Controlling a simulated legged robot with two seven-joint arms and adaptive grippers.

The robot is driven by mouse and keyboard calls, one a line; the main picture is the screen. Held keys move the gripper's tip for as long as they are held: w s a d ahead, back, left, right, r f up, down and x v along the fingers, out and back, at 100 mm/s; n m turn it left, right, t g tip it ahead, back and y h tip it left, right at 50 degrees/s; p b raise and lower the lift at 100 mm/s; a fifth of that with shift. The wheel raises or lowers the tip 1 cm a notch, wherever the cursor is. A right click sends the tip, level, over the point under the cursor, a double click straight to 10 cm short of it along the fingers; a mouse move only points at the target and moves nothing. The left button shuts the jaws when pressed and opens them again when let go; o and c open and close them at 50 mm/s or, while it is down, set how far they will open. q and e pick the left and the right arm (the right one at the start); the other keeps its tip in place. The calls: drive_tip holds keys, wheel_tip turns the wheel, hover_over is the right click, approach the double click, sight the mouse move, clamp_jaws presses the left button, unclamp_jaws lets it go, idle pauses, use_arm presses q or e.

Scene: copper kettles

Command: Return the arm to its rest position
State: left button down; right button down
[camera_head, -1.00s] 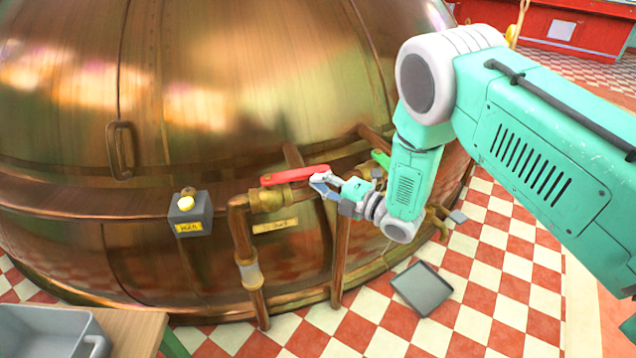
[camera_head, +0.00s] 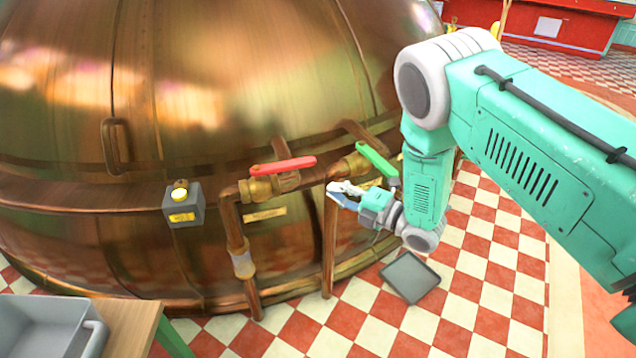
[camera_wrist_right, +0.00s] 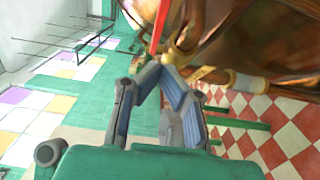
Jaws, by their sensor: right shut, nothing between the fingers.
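My right arm comes in from the right in the head view. Its gripper (camera_head: 338,193) is shut and empty, in front of the copper kettle's pipes and below the green valve handle. The gripper also shows in the wrist view (camera_wrist_right: 155,75), its fingertips together. The red valve handle (camera_head: 283,166) lies nearly level on its brass valve, to the left of the gripper and apart from it. The green valve handle (camera_head: 377,163) slopes down to the right, just above the gripper and wrist. My left gripper is not in view.
The big copper kettle (camera_head: 200,90) fills the left and middle. A grey box with a yellow button (camera_head: 184,205) is fixed to it. A grey tray (camera_head: 410,277) lies on the checked floor. A grey bin (camera_head: 45,325) stands on a wooden table (camera_head: 130,325) at lower left.

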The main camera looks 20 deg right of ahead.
drive_tip(key=v, duration=0.3)
drive_tip(key=shift+d, duration=0.25)
drive_tip(key=s+f+m+g+h+p, duration=0.2)
drive_tip(key=s+f+m+g+h, duration=0.5)
drive_tip(key=s+f+m, duration=0.65)
drive_tip(key=s+r+m+g+h, duration=0.1)
drive_tip(key=s+m+g+h, duration=0.2)
drive_tip(key=s, duration=1.8)
drive_tip(key=m+g, duration=0.4)
drive_tip(key=m, duration=0.4)
drive_tip(key=shift+s+d+r+h+p, duration=0.2)
drive_tip(key=shift+d+r+h+p, duration=0.1)
drive_tip(key=shift+d+p, duration=0.1)
